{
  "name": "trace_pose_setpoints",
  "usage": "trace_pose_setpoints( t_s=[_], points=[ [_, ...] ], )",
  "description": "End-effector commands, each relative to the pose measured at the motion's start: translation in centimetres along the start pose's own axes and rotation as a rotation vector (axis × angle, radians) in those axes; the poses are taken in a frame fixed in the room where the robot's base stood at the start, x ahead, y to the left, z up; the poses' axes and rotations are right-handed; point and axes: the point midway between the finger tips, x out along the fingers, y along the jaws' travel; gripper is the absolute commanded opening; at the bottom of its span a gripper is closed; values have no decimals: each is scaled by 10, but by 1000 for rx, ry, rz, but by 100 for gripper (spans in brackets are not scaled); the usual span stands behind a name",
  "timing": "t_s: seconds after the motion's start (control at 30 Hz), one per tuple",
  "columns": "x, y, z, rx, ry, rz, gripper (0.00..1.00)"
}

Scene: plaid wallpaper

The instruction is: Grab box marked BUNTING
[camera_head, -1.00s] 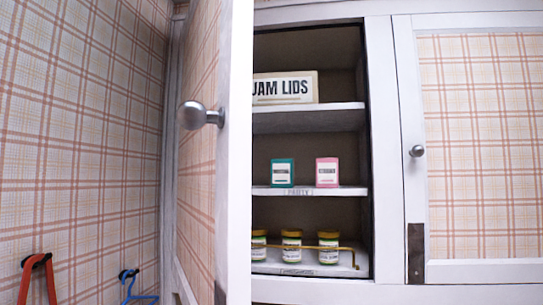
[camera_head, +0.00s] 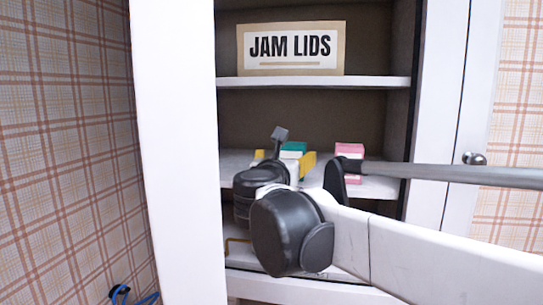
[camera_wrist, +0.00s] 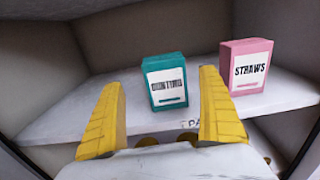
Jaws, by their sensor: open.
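A teal box (camera_wrist: 166,62) with a white label stands upright on the middle cupboard shelf; its print is too blurred to read surely. In the head view its teal top (camera_head: 294,146) shows behind my gripper. My gripper (camera_wrist: 159,82) is open and empty. In the wrist view its two yellow fingers stand in front of the teal box, one on either side, with the box framed in the gap. In the head view my gripper (camera_head: 286,162) points into the cupboard, and my arm hides its lower part. I cannot tell whether the fingers touch the box.
A pink box (camera_wrist: 250,80) marked STRAWS stands to the right, close to the right finger. A JAM LIDS sign (camera_head: 291,48) is on the shelf above. The open white door (camera_head: 178,150) stands at the left. The lower shelf's jars are mostly hidden.

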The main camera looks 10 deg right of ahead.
Motion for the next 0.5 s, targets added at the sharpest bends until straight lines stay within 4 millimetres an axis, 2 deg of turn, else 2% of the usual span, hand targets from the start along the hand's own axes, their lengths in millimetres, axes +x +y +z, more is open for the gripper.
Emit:
trace_pose_setpoints(
  t_s=[0.17, 0.4, 0.5],
  points=[
    [15, -2, 0, 2, 1, -2, 88],
    [51, -8, 1, 3, 1, -3, 88],
    [61, -8, 0, 3, 2, -2, 88]
  ],
)
